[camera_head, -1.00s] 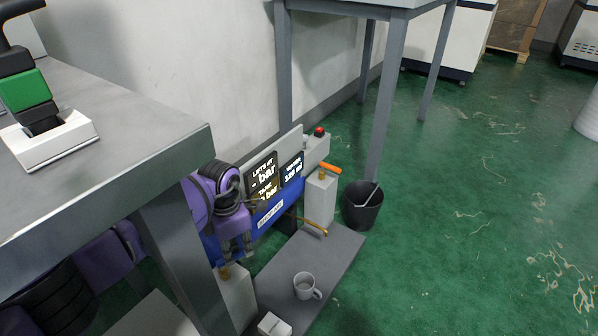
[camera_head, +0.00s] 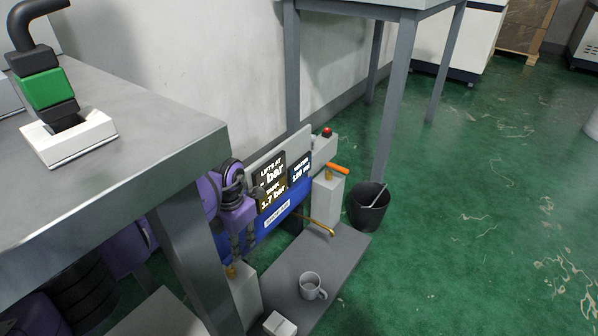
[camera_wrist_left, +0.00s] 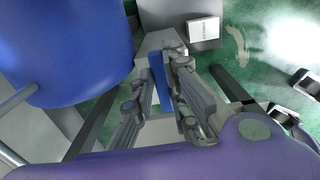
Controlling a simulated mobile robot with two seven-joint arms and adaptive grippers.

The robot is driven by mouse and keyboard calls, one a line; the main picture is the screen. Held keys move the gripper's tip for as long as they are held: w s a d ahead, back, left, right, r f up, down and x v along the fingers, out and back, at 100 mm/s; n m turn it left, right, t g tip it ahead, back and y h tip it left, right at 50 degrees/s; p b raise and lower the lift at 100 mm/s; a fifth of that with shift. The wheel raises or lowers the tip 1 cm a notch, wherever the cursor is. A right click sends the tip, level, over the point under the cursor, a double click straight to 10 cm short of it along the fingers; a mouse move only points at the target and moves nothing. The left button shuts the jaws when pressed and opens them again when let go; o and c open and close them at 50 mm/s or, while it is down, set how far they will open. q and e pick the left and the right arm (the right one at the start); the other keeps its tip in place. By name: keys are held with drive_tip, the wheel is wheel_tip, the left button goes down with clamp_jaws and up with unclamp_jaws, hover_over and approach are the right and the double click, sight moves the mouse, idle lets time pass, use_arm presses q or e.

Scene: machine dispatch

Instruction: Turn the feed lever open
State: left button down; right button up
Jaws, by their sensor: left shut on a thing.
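My left gripper (camera_head: 243,252) points down in front of the left end of the blue machine (camera_head: 285,218), above a grey post (camera_head: 243,292) with a brass fitting (camera_head: 231,270). In the left wrist view its two fingers (camera_wrist_left: 160,100) are shut on a slim blue lever (camera_wrist_left: 159,78). In the head view the gripper hides this lever. An orange lever (camera_head: 338,168) lies roughly level on the grey post at the machine's right end, apart from the gripper. My right gripper is not in view.
A grey plate (camera_head: 330,245) in front of the machine carries a mug (camera_head: 312,286). A brass spout (camera_head: 319,226) reaches over it. A black bucket (camera_head: 369,207) stands at right. A steel table (camera_head: 120,130) overhangs at left. A large blue cylinder (camera_wrist_left: 70,45) fills the wrist view's left.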

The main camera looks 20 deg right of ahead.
use_arm(q)
drive_tip(key=c, duration=1.7)
unclamp_jaws()
